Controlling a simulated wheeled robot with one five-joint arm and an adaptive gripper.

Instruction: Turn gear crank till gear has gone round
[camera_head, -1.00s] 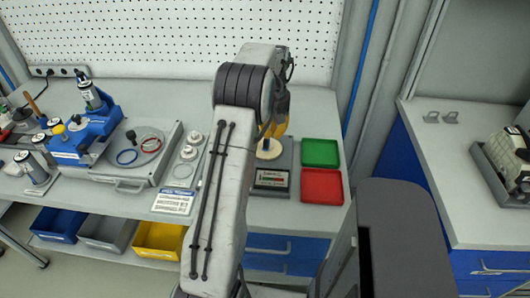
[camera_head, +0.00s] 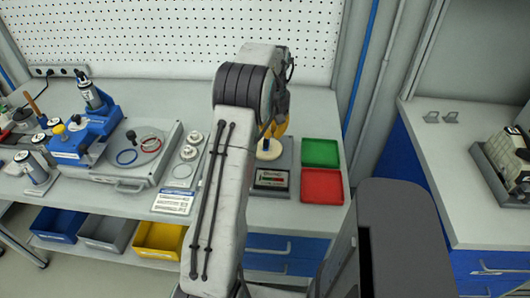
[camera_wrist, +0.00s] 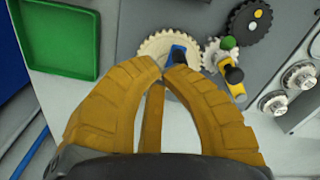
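The cream gear (camera_wrist: 155,42) lies flat on a grey plate in the wrist view. It also shows as a pale disc (camera_head: 269,149) in the head view. A blue crank (camera_wrist: 177,50) with a dark handle sits on the gear. My gripper (camera_wrist: 164,70) has two yellow fingers reaching to the near side of the gear. Their tips come together just beside the dark handle, and the right tip overlaps it in the picture. I see nothing clearly pinched between the tips. In the head view my arm hides most of the gripper.
A small pale gear (camera_wrist: 216,54) and a black gear (camera_wrist: 249,18) stand right of the cream gear. A green tray (camera_head: 320,152) and a red tray (camera_head: 321,186) lie right of the gear station.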

